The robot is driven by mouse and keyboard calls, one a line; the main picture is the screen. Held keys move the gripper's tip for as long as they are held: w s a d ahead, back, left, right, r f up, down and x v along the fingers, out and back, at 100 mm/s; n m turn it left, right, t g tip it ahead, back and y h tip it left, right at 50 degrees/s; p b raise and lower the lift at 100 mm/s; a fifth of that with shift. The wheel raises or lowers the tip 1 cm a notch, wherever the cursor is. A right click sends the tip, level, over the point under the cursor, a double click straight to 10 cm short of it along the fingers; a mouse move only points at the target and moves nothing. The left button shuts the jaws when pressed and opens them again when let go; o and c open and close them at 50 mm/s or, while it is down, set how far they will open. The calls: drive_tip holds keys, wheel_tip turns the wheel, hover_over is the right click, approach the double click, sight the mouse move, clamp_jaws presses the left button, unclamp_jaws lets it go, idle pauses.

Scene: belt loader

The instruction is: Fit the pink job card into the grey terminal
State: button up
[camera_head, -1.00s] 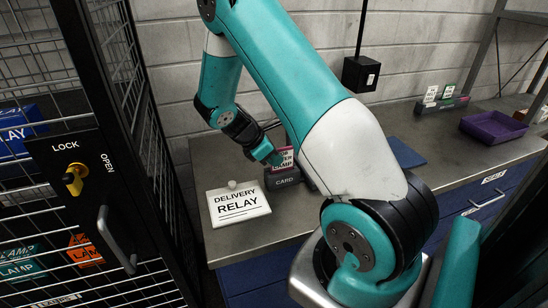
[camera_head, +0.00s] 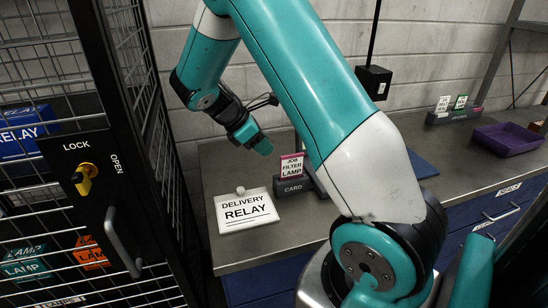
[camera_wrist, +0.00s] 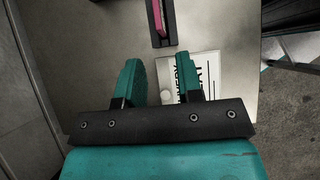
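The pink job card (camera_head: 291,166), lettered JOB FILTER LAMP, stands upright in the slot of the dark grey terminal (camera_head: 293,187) marked CARD on the steel counter. In the wrist view the card (camera_wrist: 159,18) shows as a pink strip inside the terminal's slot (camera_wrist: 168,40). My gripper (camera_head: 262,147) is up and to the left of the card, apart from it. In the wrist view my gripper (camera_wrist: 160,80) has its two teal fingers spread with nothing between them. Whether the card is fully seated cannot be told.
A black mesh cage with a LOCK/OPEN switch (camera_head: 84,179) stands at the left. A purple tray (camera_head: 507,138) and a card rack (camera_head: 453,115) sit at the right. A blue mat lies behind my arm.

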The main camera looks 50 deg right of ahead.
drive_tip(key=s+a+r+m+t+y, duration=0.1)
drive_tip(key=s+a+r+t+y, duration=0.2)
drive_tip(key=a, duration=0.7)
drive_tip(key=s+a+r+m+t+y, duration=0.1)
drive_tip(key=s+a+r+m+y, duration=0.3)
drive_tip(key=a, duration=0.6)
drive_tip(key=s+a+r+y, duration=0.1)
drive_tip(key=s+a+r, duration=0.1)
drive_tip(key=s+a, duration=0.3)
drive_tip(key=s+a+r+y, duration=0.2)
drive_tip(key=s+a, duration=0.4)
drive_tip(key=s, duration=0.1)
drive_tip(key=shift+s+a+r, duration=0.15)
drive_tip(key=shift+s+r, duration=0.15)
